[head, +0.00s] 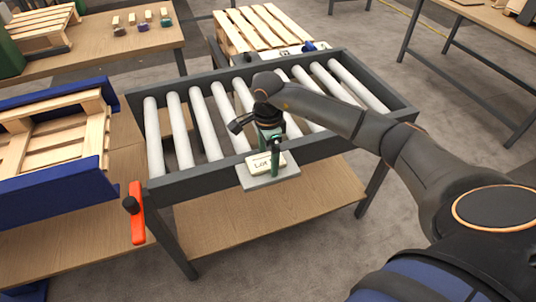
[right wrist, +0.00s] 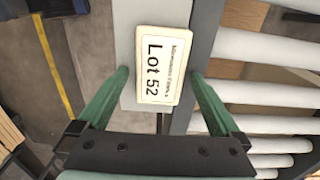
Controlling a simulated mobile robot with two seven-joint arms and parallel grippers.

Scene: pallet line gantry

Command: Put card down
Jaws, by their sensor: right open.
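The card (head: 257,167) is a small cream plate printed "Lot 52". It lies flat on a light grey shelf (head: 285,178) fixed to the front rail of the roller conveyor. In the right wrist view the card (right wrist: 160,65) shows whole on the grey shelf (right wrist: 124,20). My right gripper (head: 268,156) is just above the card. Its green fingers (right wrist: 160,75) are open, one to each side of the card, with gaps between them and its edges. My left gripper is not in view.
The conveyor (head: 290,159) has white rollers in a dark frame, with a wooden lower board (head: 270,210). An orange-red handle (head: 137,213) hangs at its left corner. Wooden pallets stand left (head: 50,140) and behind (head: 262,28). A table with small blocks is at upper left.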

